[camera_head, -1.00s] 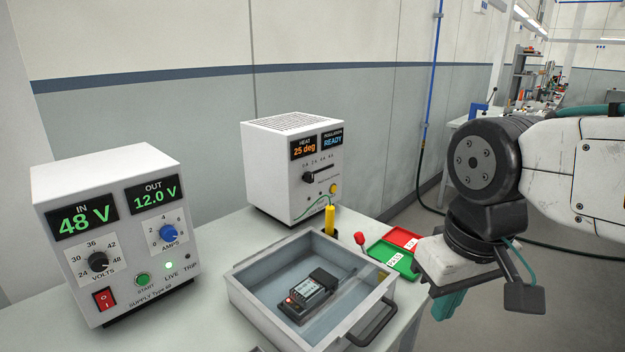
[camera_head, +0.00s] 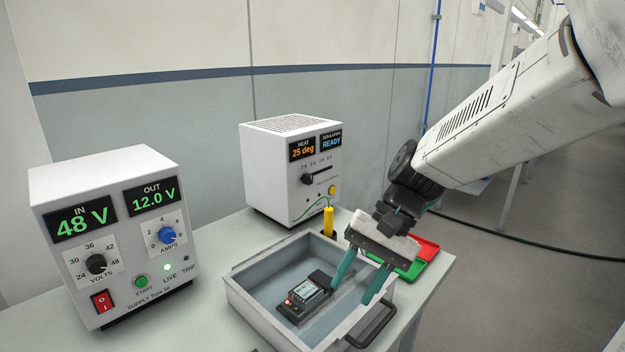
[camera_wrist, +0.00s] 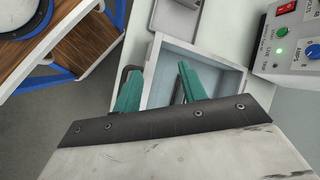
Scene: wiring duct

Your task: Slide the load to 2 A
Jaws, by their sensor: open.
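The load unit (camera_head: 292,170) is a white box at the back of the bench, with displays reading HEAT 25 deg and READY. Its slider knob (camera_head: 308,180) is black and sits at the left end of a horizontal slot under small amp marks, too small to read surely. My gripper (camera_head: 353,292) is open and empty, its teal fingers pointing down over the right side of the grey tray. It is in front of the load unit, to the right of and below the slider, well apart from it. The fingers (camera_wrist: 157,72) also show over the tray in the wrist view.
The grey tray (camera_head: 250,312) holds a small black module (camera_head: 305,296). A yellow post (camera_head: 328,220) stands between tray and load unit. The supply (camera_head: 115,235) at left reads 48 V in, 12.0 V out. Green and red bins (camera_head: 425,250) lie behind my gripper.

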